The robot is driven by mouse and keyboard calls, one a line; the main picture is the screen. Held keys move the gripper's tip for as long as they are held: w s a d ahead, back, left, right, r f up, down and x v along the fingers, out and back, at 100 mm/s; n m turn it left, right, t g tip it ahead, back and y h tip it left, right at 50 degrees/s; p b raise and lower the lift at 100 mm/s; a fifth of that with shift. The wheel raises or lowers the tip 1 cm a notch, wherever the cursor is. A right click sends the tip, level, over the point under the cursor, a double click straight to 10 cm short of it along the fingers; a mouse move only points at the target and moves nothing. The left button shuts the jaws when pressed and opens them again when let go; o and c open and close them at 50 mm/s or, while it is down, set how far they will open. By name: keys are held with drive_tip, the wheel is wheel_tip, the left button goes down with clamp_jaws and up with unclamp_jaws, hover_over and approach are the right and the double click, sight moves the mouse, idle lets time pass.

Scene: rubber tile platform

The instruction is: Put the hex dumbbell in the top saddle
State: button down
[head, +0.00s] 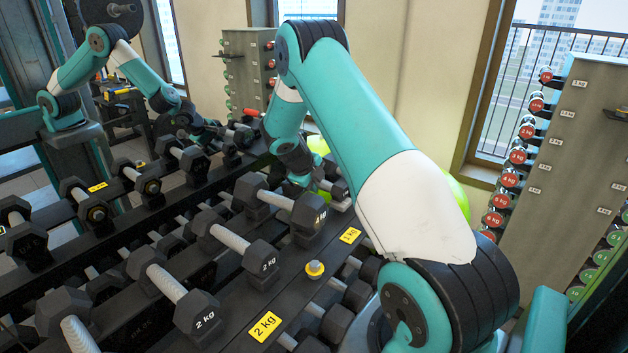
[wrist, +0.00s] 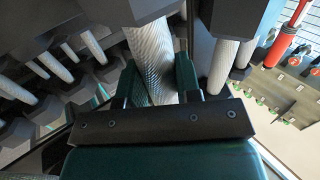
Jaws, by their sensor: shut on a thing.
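In the wrist view my gripper (wrist: 155,85) is shut on the ribbed silver handle of a hex dumbbell (wrist: 150,48). One dark hex head shows at the top of that view; the other end is hidden by the gripper. In the head view my gripper (head: 322,180) is low behind the top row of the rack, partly covered by my arm and a 4 kg dumbbell (head: 308,214). The held dumbbell cannot be made out clearly there. I cannot tell which place is the top saddle; several saddles on the top row hold dumbbells.
The dark rack (head: 235,325) carries rows of hex dumbbells, with yellow 2 kg (head: 265,326) and 1 kg (head: 350,235) labels and a yellow knob (head: 315,269). Another dumbbell (wrist: 222,65) lies close right of my gripper in the wrist view. A grey stand (head: 560,150) holds round-headed weights.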

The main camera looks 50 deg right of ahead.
drive_tip(key=shift+w, duration=0.1)
drive_tip(key=c, duration=0.8)
unclamp_jaws()
drive_tip(key=shift+f, duration=0.1)
drive_tip(key=shift+a+r, duration=0.2)
drive_tip(key=shift+r, duration=0.15)
drive_tip(key=b+v, duration=0.3)
drive_tip(key=v, duration=0.9)
drive_tip(key=s+a+r+n+t+y, duration=0.1)
drive_tip(key=a+r+n+y, duration=0.1)
drive_tip(key=a+n, duration=0.55)
drive_tip(key=s+a+r+n+t+y, duration=0.1)
drive_tip(key=s+a+r+n+y, duration=0.1)
drive_tip(key=a+n, duration=0.55)
drive_tip(key=s+a+r+n+g+y, duration=0.1)
drive_tip(key=s+a+r+n+y, duration=0.1)
drive_tip(key=s+a+n, duration=1)
drive_tip(key=s+a+r+n+g+y, duration=0.1)
drive_tip(key=s+a+n+y, duration=0.4)
drive_tip(key=s+a+n, duration=0.7)
drive_tip(key=r+n, duration=0.1)
drive_tip(key=n, duration=0.2)
drive_tip(key=shift+s, duration=0.15)
